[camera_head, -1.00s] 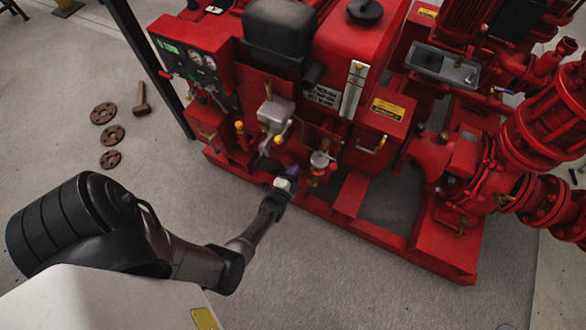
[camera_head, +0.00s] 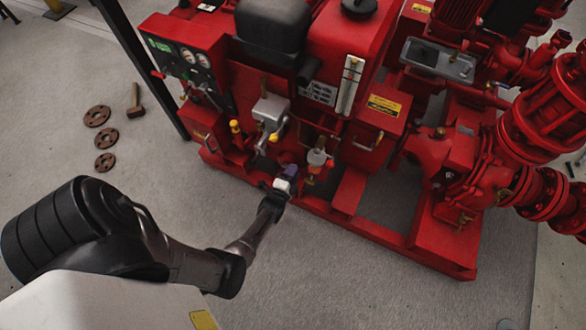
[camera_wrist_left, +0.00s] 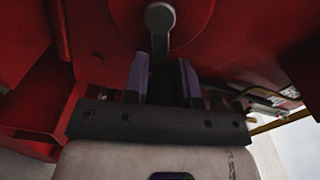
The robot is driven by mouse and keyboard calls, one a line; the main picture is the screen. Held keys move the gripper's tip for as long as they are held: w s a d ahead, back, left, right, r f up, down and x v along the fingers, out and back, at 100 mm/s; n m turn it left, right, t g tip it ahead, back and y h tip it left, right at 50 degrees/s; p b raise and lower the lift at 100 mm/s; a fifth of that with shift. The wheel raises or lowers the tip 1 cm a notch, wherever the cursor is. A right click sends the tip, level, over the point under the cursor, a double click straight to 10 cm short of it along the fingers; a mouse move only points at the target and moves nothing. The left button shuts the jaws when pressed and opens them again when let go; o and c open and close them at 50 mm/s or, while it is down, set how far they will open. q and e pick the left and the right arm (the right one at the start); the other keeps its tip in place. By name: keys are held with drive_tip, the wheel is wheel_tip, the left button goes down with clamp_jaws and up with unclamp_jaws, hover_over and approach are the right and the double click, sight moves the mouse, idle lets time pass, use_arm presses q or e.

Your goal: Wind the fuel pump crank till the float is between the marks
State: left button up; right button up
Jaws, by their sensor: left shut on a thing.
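My left gripper (camera_head: 291,172) is low at the front of the red pumpset, its purple fingertips against the machine. In the left wrist view, the grey crank (camera_wrist_left: 160,45) hangs from a round hub, and its lower end runs between the two purple fingers of the left gripper (camera_wrist_left: 162,82). The gripper is shut on the crank's handle, which the fingers and gripper body mostly hide. The tall white gauge (camera_head: 349,88) stands upright on the red tank front. Its float and marks are too small to read. My right gripper is not in view.
The red base rail (camera_head: 390,245) runs along the front.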

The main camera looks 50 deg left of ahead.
use_arm(q)
drive_tip(key=o, duration=0.9)
drive_tip(key=shift+s+d, duration=0.1)
drive_tip(key=shift+s, duration=0.15)
drive_tip(key=p+v, duration=0.3)
drive_tip(key=v, duration=0.4)
drive_tip(key=shift+s, duration=0.1)
